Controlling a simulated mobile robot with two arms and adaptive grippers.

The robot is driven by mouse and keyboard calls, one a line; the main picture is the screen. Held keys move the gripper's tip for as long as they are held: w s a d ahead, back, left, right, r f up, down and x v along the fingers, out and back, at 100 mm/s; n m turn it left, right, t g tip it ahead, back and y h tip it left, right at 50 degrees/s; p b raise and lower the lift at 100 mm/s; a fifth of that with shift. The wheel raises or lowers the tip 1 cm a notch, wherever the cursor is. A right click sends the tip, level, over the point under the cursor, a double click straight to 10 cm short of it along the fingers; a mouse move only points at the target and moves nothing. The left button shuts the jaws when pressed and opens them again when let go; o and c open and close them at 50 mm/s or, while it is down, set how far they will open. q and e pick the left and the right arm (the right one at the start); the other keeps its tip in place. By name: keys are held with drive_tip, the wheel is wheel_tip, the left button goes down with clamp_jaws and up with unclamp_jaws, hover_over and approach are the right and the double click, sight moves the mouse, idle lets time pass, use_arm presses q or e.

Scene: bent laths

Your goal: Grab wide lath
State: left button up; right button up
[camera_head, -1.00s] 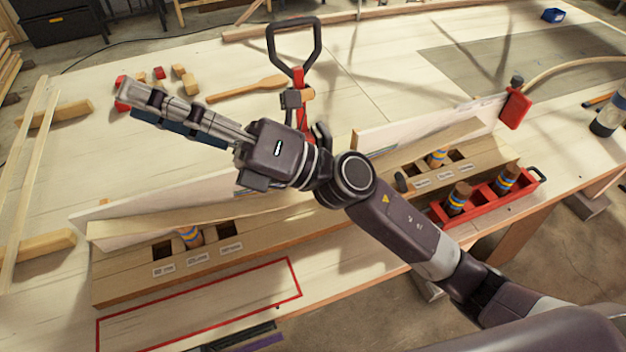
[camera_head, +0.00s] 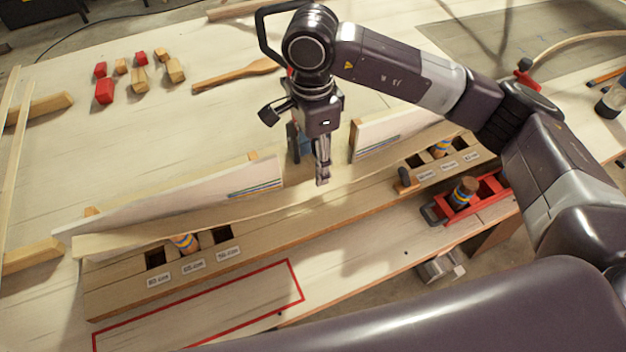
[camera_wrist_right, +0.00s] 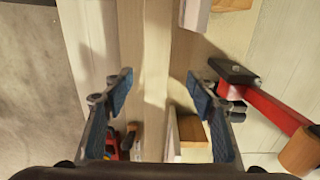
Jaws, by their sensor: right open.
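The wide lath (camera_head: 268,207) is a long pale strip standing on edge. It runs bowed along the slotted wooden beam (camera_head: 262,236), near upright white boards. My right gripper (camera_head: 322,178) points down at the lath's middle, in the gap between the boards. In the right wrist view its two blue-padded fingers (camera_wrist_right: 157,88) are apart, and the pale lath (camera_wrist_right: 157,52) runs between them. I cannot tell whether either finger touches it. Striped pegs stand in the beam's slots at the left (camera_head: 184,243) and right (camera_head: 441,148). My left gripper is out of view.
White boards (camera_head: 180,192) (camera_head: 395,130) stand behind the lath. A red-outlined area (camera_head: 205,305) at the front is empty.

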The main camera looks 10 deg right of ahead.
sight(312, 188)
drive_tip(key=shift+w+f, duration=0.15)
drive_tip(key=shift+f, duration=0.5)
drive_tip(key=shift+f+p, duration=0.3)
drive_tip(key=shift+p, duration=0.15)
drive_tip(key=f+p, duration=0.1)
drive_tip(key=s+f, duration=0.1)
drive_tip(key=f+p, duration=0.1)
drive_tip(key=f, duration=0.1)
drive_tip(key=shift+s+a+p, duration=0.15)
drive_tip(key=shift+a+p, duration=0.1)
drive_tip(key=shift+p, duration=0.05)
drive_tip(key=shift+w+f, duration=0.2)
drive_tip(key=shift+f, duration=0.15)
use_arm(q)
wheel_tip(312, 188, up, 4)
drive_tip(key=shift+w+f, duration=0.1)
use_arm(e)
drive_tip(key=shift+c, duration=0.6)
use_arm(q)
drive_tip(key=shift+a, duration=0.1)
use_arm(e)
drive_tip(key=shift+r, duration=0.1)
drive_tip(key=c, duration=1.2)
